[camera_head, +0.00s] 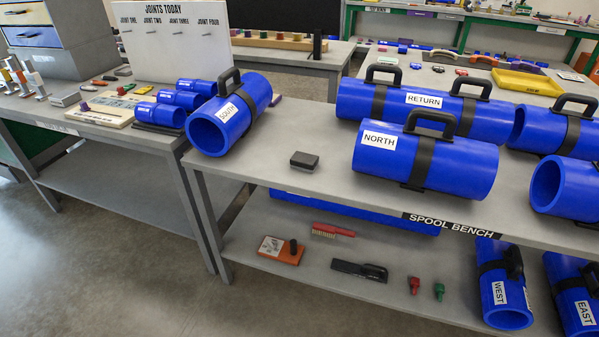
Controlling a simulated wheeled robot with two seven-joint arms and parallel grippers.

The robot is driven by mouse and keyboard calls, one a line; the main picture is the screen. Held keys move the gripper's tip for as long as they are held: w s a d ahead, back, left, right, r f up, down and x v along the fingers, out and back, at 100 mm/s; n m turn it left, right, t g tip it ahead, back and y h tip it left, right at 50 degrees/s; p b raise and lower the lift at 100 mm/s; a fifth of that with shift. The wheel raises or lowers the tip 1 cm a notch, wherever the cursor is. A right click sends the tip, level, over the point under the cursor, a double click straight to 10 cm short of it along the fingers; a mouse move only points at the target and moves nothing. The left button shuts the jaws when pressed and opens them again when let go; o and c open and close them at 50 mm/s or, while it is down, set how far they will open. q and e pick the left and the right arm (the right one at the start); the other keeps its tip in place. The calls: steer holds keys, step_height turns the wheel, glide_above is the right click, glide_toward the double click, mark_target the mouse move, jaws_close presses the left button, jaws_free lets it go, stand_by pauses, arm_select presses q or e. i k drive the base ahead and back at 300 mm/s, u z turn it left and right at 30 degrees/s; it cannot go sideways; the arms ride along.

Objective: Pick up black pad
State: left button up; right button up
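A small black pad (304,161) lies flat on the grey top of the spool bench (290,190), near its front edge. It is right of the blue pipe marked SOUTH (232,112) and left of the blue pipe marked NORTH (428,162), apart from both. Neither of my grippers is in view.
A long blue RETURN pipe (425,103) lies behind the NORTH pipe. The lower shelf (330,260) holds a red-handled brush (333,230), a black tool (359,270), and WEST (503,285) and EAST (577,297) pipes. The bench top around the pad is clear.

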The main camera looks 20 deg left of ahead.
mark_target(307, 162)
steer(key=u, duration=0.55)
steer(key=i, duration=1.15)
steer(key=z, duration=0.5)
